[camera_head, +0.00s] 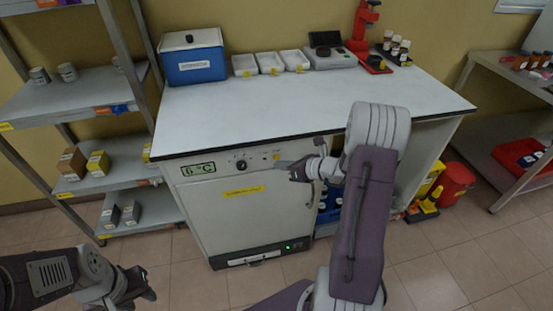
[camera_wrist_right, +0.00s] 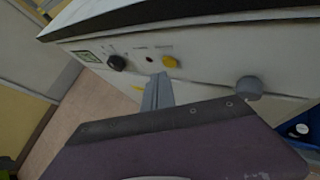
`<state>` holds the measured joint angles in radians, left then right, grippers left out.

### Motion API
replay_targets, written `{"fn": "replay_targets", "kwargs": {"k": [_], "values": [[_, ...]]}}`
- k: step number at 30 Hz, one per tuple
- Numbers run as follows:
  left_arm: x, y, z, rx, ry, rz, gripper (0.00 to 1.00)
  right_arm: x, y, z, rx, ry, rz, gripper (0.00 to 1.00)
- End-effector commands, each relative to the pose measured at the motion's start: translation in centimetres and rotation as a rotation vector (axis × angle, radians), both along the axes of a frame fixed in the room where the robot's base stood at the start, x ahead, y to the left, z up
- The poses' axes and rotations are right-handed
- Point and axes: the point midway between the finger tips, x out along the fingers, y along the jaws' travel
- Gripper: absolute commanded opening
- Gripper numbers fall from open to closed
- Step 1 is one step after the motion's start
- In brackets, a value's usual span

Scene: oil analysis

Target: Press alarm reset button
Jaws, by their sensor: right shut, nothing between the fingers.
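A white cabinet (camera_head: 246,212) under the bench carries a control panel with a green display (camera_head: 198,169), a black knob (camera_head: 241,165) and a yellow button (camera_head: 277,157). The right wrist view shows the black knob (camera_wrist_right: 117,62), a small dark red light (camera_wrist_right: 150,59) and the yellow button (camera_wrist_right: 170,62); the lettering is too small to read. My right gripper (camera_head: 279,164) is shut and empty, its tips close to the button. In the wrist view its fingers (camera_wrist_right: 158,82) lie just below the button; contact cannot be told. My left gripper (camera_head: 152,284) is low at the left, away from the cabinet.
The bench top (camera_head: 260,112) overhangs the panel. It holds a blue box (camera_head: 193,66), white trays (camera_head: 270,63) and a grey instrument (camera_head: 330,56). A shelf rack (camera_head: 88,83) stands left.

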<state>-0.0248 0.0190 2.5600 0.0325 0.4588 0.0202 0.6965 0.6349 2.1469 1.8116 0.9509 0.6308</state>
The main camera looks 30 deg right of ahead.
Motion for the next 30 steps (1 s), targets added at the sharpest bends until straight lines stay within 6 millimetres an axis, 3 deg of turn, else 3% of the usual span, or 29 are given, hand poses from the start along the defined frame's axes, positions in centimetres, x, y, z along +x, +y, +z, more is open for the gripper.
{"fn": "replay_targets", "kwargs": {"k": [8, 22, 30], "values": [[0.0, 0.0, 0.0, 0.000, 0.000, 0.000, 0.36, -0.1, 0.0, 0.0, 0.000, 0.001, 0.000, 0.00], [0.0, 0.0, -0.9, 0.000, 0.000, 0.000, 0.36, -4.4, 1.0, -0.1, 0.000, 0.001, 0.000, 0.00], [0.0, 0.0, -1.0, 0.000, 0.000, 0.000, 0.36, -5.0, 1.2, 0.0, -0.001, 0.001, 0.002, 0.00]]}}
